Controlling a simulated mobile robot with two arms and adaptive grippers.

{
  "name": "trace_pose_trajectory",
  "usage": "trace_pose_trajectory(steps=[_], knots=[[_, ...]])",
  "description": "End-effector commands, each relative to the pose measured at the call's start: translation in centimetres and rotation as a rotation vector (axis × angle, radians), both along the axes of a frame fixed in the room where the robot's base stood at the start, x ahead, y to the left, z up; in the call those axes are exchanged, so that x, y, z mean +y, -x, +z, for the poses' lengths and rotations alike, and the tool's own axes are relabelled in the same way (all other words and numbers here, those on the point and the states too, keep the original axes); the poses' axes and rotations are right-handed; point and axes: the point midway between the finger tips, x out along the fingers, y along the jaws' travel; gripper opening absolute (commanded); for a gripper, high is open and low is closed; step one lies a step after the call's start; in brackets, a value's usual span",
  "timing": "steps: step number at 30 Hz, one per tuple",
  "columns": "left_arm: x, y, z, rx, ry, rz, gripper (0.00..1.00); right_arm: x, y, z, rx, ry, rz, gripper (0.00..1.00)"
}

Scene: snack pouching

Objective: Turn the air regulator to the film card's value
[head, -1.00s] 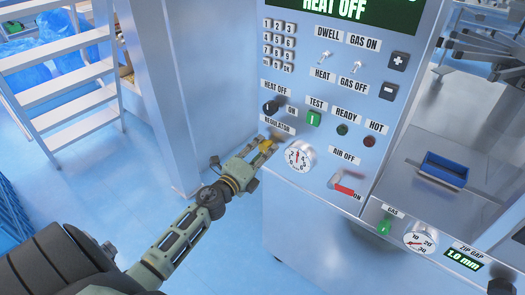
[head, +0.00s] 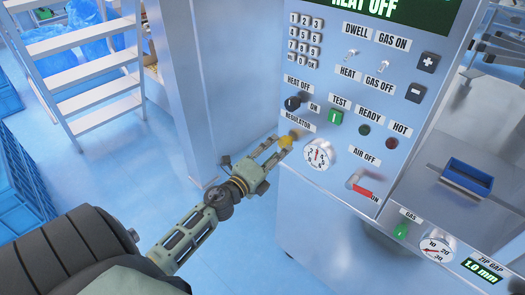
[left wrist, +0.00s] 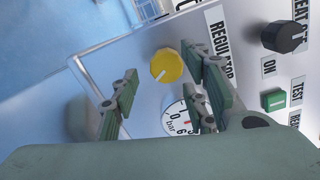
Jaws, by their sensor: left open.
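In the wrist view the knob lies beyond the open fingertips (left wrist: 160,85), apparently not gripped. I see no film card. My right gripper is out of view.
The heat knob (head: 292,103), green test button (head: 336,116) and red-handled air lever (head: 360,187) are close by on the panel. A blue tray (head: 467,176) lies on the right. White steps (head: 85,65) and blue crates (head: 22,185) stand left.

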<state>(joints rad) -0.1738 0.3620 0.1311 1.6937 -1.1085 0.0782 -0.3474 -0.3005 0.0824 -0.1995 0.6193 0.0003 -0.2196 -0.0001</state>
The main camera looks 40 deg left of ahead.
Motion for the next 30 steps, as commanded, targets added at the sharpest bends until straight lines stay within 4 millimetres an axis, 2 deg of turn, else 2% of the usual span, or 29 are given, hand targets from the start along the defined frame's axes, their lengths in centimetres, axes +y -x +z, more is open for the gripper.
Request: trace_pose_trajectory(steps=[1,6,12,18,30], knots=[[0.0,1.2,-0.2,0.004,0.001,0.000,0.42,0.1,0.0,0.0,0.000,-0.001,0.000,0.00],[0.0,4.8,-0.2,0.005,0.002,0.001,0.42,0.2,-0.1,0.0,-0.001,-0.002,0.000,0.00],[0.0,7.9,-0.2,0.004,0.003,0.001,0.42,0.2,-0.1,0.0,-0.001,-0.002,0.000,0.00],[0.0,9.0,-0.1,0.003,0.000,0.001,0.42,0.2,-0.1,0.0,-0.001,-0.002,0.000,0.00],[0.0,9.0,-0.1,0.003,0.000,0.001,0.42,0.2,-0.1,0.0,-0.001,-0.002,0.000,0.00]])
